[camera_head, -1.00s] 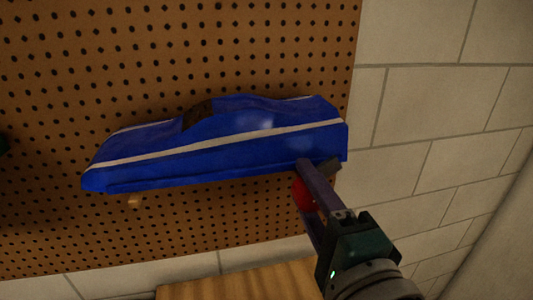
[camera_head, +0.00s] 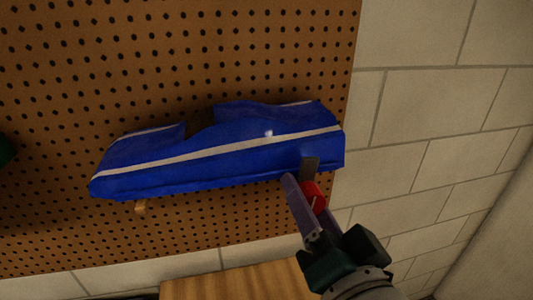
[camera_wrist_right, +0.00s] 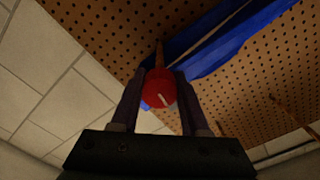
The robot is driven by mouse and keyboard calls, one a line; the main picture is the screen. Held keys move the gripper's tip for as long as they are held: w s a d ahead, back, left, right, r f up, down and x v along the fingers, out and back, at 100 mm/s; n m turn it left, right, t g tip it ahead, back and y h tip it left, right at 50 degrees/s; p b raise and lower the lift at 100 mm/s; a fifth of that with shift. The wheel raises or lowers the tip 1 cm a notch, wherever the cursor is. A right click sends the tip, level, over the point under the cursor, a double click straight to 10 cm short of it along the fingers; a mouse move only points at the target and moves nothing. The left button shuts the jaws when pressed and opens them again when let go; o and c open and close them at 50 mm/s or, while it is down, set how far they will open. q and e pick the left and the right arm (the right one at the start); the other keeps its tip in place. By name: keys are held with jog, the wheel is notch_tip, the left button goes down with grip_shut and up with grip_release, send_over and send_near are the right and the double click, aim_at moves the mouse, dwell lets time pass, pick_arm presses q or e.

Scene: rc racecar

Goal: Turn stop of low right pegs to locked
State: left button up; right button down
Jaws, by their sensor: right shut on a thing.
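A red round stop (camera_head: 313,197) with a pale line on its face sits below the right end of the blue car body (camera_head: 220,155). My right gripper (camera_head: 302,178) is shut on the stop, one finger on each side. In the right wrist view the red stop (camera_wrist_right: 160,89) lies between the fingers, its pale line slanted, at the end of a wooden peg (camera_wrist_right: 159,52). The car body rests against the pegboard, and another wooden peg (camera_head: 140,207) shows under its left end. My left gripper is not in view.
The perforated pegboard (camera_head: 60,90) fills the left and middle. A pale block wall (camera_head: 420,110) stands to its right. A wooden surface (camera_head: 235,281) lies below. A dark green thing (camera_head: 5,150) shows at the left edge.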

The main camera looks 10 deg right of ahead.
jog(key=shift+n, duration=0.6)
jog(key=shift+c, duration=2)
grip_release()
jog(key=s+b, duration=0.2)
jog(key=s, duration=0.8)
jog(key=shift+d, duration=0.15)
jog(key=shift+n, duration=0.3)
